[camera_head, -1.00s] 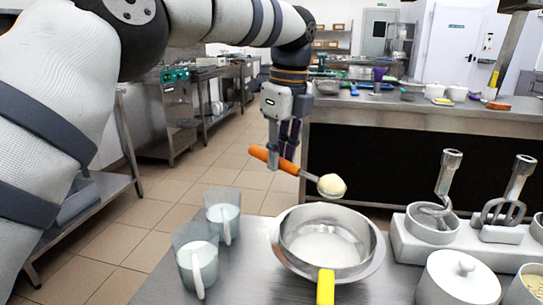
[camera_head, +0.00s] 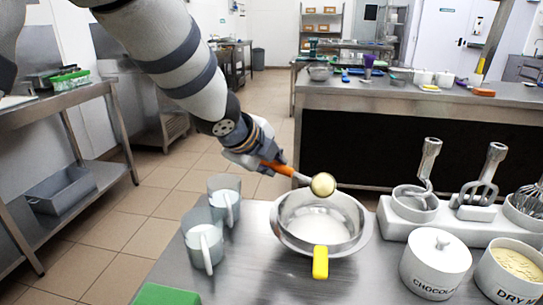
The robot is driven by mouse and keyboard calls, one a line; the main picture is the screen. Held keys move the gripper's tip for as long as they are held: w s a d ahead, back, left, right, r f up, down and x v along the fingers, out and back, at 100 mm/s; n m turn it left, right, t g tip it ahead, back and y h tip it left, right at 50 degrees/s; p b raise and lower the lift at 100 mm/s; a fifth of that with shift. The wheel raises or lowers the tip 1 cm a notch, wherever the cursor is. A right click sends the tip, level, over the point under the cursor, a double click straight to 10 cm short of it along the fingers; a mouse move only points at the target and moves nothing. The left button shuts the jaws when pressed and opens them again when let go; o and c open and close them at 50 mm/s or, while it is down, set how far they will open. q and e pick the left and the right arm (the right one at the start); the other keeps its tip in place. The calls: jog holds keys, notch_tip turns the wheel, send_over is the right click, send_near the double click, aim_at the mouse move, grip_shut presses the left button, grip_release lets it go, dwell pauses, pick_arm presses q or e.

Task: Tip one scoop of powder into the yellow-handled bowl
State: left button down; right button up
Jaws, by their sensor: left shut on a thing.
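The yellow-handled bowl (camera_head: 346,240) is a wide steel bowl on the steel table, its yellow handle (camera_head: 320,262) toward me. A whitish layer lies in its bottom. My left gripper (camera_head: 265,164) is shut on the orange handle of the scoop (camera_head: 276,168), at the bowl's far left and above it. The scoop's head, with a rounded pale yellow heap of powder (camera_head: 323,184), is over the bowl's far rim. The gripper's fingertips are partly hidden by its own body. My right gripper does not show.
Two jugs (camera_head: 204,246) with pale liquid stand left of the bowl. A white rack with mixer tools (camera_head: 470,213), a lidded chocolate pot (camera_head: 436,262) and an open tub of yellowish powder (camera_head: 515,265) stand right. A green object (camera_head: 166,295) lies at the front left.

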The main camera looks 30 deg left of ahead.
pick_arm(q)
jog(key=shift+s+f+t, duration=0.2)
jog(key=shift+f+t, duration=0.15)
jog(key=shift+t, duration=0.45)
jog(key=t, duration=0.2)
jog(key=t+b, duration=0.1)
jog(key=f+t+h, duration=0.1)
jog(key=t, duration=0.1)
jog(key=shift+s+a+n+t+b, duration=0.1)
jog(key=shift+s+n+t+b, duration=0.2)
jog(key=shift+b, duration=0.1)
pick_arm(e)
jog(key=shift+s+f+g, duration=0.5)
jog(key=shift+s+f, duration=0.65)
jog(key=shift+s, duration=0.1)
pick_arm(q)
jog(key=shift+w, duration=0.15)
